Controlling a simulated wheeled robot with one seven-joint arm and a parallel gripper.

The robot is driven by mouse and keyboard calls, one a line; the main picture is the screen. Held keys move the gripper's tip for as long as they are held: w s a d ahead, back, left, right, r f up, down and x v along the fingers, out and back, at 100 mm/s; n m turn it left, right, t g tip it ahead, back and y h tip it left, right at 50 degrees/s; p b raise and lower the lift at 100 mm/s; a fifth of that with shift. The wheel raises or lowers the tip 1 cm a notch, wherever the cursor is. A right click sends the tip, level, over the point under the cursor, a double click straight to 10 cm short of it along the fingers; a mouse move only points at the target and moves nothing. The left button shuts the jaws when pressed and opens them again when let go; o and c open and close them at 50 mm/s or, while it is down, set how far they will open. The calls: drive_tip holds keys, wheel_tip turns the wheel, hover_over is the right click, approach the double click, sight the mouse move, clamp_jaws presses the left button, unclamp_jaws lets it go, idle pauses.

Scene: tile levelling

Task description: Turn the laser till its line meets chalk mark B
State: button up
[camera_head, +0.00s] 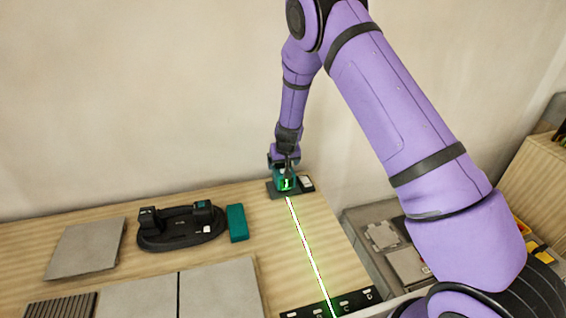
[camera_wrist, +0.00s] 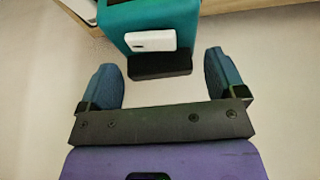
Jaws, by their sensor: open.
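The teal laser (camera_head: 284,183) stands on a dark base plate (camera_head: 275,190) at the table's far right end. It shows a bright green window and casts a green line (camera_head: 308,247) toward the front. The line reaches a dark strip (camera_head: 353,299) with white marks at the front edge; the letters are too small to read, so I cannot tell which is B. My gripper (camera_head: 287,156) points down at the laser from above. In the wrist view the laser (camera_wrist: 175,12) is ahead of my open fingers (camera_wrist: 163,72), with a gap visible on both sides of its black part (camera_wrist: 160,65).
Left of the laser lie a teal block (camera_head: 237,223) and a black oval tray (camera_head: 170,238) holding tools. Grey tiles (camera_head: 218,292) and a ribbed dark piece (camera_head: 62,306) cover the front left. A wall stands close behind. A lower bin (camera_head: 375,232) sits at right.

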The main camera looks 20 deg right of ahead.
drive_tip(key=shift+c, duration=0.4)
drive_tip(key=c, duration=0.6)
drive_tip(key=shift+m, duration=0.4)
drive_tip(key=o, duration=0.7)
drive_tip(key=v, duration=1)
drive_tip(key=shift+s+a+r, duration=0.15)
drive_tip(key=shift+s+r, duration=0.05)
drive_tip(key=shift+r, duration=0.15)
